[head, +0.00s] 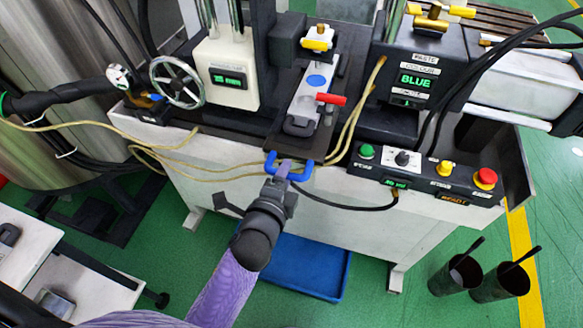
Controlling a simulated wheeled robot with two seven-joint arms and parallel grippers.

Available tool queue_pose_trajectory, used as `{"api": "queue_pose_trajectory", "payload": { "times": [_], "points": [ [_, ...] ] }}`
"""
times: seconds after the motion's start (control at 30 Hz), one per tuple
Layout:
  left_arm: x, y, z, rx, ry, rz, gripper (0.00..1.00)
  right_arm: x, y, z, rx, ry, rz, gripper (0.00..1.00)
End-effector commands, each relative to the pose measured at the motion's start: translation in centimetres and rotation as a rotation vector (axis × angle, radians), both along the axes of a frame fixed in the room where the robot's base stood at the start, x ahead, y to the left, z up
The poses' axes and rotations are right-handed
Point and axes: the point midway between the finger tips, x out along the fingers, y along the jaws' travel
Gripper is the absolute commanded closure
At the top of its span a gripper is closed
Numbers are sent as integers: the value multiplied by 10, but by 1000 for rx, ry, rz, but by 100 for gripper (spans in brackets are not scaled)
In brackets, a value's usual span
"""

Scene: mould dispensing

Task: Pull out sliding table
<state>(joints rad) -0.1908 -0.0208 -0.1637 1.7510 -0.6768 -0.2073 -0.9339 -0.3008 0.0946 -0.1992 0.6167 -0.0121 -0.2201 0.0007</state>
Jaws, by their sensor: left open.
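The sliding table (277,136) is a dark plate at the front middle of the machine, with a blue handle (306,171) on its front edge. A grey-white mould (303,108) with a blue disc and a red knob lies on the plate. My left gripper (284,172) is at the middle of the blue handle, with its jaws open. The handle bar shows right at its fingertips; I cannot tell whether they touch it. My right gripper is not in view.
A control panel (425,182) with coloured buttons is right of the handle. A black cable and beige hoses hang nearby. A blue tray (300,272) lies on the green floor below. Two dark cylinders (500,282) stand at the lower right. A handwheel (177,82) is at the left.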

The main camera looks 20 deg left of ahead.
Motion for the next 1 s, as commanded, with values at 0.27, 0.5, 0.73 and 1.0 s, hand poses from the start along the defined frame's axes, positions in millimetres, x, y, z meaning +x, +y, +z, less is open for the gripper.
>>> {"api": "queue_pose_trajectory", "payload": {
  "times": [0.27, 0.5, 0.73, 1.0],
  "points": [
    [28, -1, -7, -1, 2, 0, 42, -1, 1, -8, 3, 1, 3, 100],
    [29, -1, -7, -2, 2, 0, 42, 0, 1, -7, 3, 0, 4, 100],
    [29, -1, -7, -2, 2, 0, 88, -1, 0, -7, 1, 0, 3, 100],
    [29, -1, -7, -2, 3, 0, 100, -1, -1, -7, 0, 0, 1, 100]
  ]
}}
